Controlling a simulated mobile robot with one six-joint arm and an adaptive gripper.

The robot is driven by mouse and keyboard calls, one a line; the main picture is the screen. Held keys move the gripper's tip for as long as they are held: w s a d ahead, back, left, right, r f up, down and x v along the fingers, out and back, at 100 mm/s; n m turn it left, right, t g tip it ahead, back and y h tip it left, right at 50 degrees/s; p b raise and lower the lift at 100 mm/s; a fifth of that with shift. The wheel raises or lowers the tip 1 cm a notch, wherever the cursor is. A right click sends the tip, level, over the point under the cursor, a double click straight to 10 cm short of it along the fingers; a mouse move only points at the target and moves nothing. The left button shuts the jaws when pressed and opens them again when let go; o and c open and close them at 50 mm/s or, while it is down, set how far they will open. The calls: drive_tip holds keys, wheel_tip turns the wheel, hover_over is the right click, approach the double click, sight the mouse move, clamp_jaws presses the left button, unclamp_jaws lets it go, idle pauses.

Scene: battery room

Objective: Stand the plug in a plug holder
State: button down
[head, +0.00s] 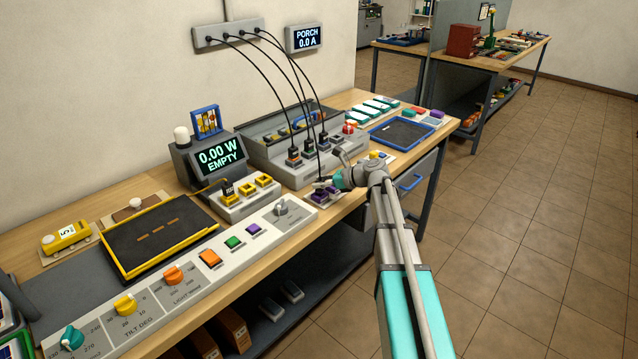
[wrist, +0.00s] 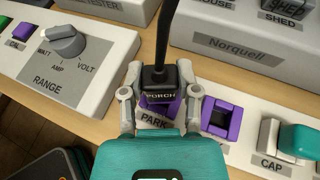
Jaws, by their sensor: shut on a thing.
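My gripper (wrist: 160,100) is shut on a black plug (wrist: 158,73) labelled PORCH, with its black cable rising from the top. The plug looks upright. It is over or in the left purple plug holder (wrist: 155,112) of the PARK block; I cannot tell whether it is seated, since the plug and fingers hide the opening. The right purple plug holder (wrist: 221,118) is empty. In the head view my gripper (head: 326,184) is low at the bench's front edge, by the PARK block (head: 322,203).
The RANGE knob (wrist: 64,42) is to the left, and a teal-topped lever (wrist: 298,140) marked CAP is to the right. Behind stands a grey unit with several cabled plugs (head: 308,150). A meter (head: 218,157) reads 0.00 W EMPTY. Cables hang from a wall strip (head: 229,33).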

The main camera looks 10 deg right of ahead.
drive_tip(key=shift+f+b, duration=0.5)
drive_tip(key=shift+f, duration=0.05)
drive_tip(key=c, duration=0.6)
unclamp_jaws()
drive_tip(key=shift+d+r, duration=0.1)
drive_tip(key=shift+d, duration=0.05)
drive_tip(key=shift+p+v, duration=2.15)
drive_tip(key=shift+v, duration=3.2)
